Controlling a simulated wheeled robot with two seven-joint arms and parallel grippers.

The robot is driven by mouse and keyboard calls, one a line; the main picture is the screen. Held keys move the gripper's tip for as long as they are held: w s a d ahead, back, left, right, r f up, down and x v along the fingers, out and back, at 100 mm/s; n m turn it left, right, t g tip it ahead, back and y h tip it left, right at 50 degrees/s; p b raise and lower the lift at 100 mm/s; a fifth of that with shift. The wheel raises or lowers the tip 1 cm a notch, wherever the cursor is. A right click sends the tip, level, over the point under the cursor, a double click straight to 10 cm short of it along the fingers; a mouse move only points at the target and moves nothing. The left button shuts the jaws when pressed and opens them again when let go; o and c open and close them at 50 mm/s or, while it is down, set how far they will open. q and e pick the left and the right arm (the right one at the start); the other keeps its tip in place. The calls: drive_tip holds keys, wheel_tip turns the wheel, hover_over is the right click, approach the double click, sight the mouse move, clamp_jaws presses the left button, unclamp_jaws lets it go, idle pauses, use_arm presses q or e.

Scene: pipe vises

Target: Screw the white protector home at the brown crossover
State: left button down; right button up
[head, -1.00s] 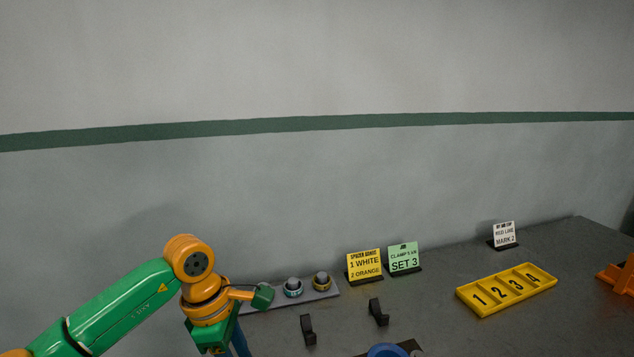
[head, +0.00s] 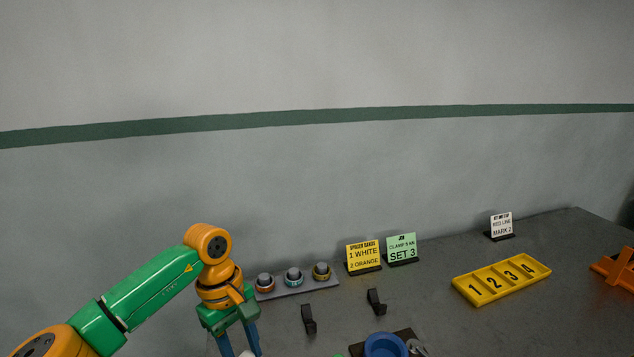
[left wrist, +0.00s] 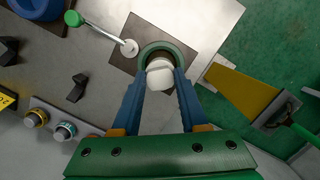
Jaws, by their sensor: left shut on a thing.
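The white protector (left wrist: 160,76) is between the blue fingertips of my left gripper (left wrist: 162,72), which is shut on it. In the left wrist view it sits at a green ring (left wrist: 180,50), against a brown part (left wrist: 158,55) that looks like the crossover. Whether its thread is engaged or a gap is left cannot be told. In the head view my left gripper (head: 240,345) points down at the bottom edge, with a little white showing between the fingers. The crossover is out of the head view. My right gripper is in neither current view.
A metal lever with a green knob (left wrist: 74,18) lies beside the ring. A rack (head: 300,287) holds three ringed pieces.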

use_arm(q)
drive_tip(key=c, duration=0.7)
unclamp_jaws()
drive_tip(key=n, duration=0.3)
drive_tip(key=shift+f+t+b, duration=0.15)
drive_tip(key=shift+t+b, duration=0.15)
drive_tip(key=n+b, duration=0.1)
drive_tip(key=n, duration=0.3)
drive_tip(key=shift+n+t, duration=0.3)
drive_tip(key=shift+t, duration=0.1)
drive_tip(key=shift+n+h+b, duration=0.3)
drive_tip(key=shift+n, duration=0.5)
drive_tip(key=shift+n+t, duration=0.3)
drive_tip(key=shift+n, duration=0.3)
clamp_jaws()
